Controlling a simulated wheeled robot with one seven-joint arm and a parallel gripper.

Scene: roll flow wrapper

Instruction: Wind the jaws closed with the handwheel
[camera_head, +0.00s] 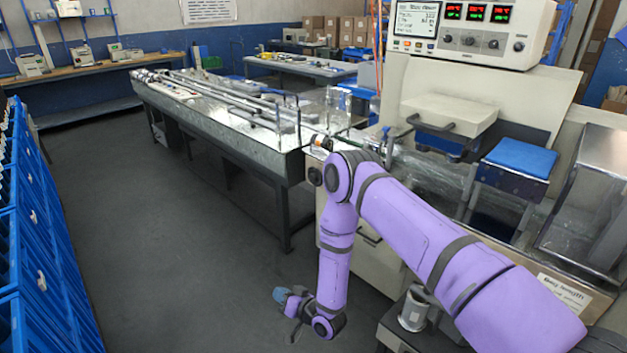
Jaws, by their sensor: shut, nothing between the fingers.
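My purple arm reaches across the wrapper machine (345,238) from the lower right and bends down in front of it. My gripper (285,303) hangs low over the floor at the left of the arm, small in this view. It is shut and empty, and apart from the machine. A small dark round part (315,176) shows on the front left corner of the machine, beside my elbow. I cannot tell whether it is the handwheel. The machine's jaws cannot be made out; my arm covers part of its front.
A control box (468,33) with red and green displays stands on top. A blue-topped block (521,157) and a clear cover (590,190) are at the right. A long infeed table (225,115) runs back left. Blue bins (28,230) line the left edge. The grey floor (170,260) between is clear.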

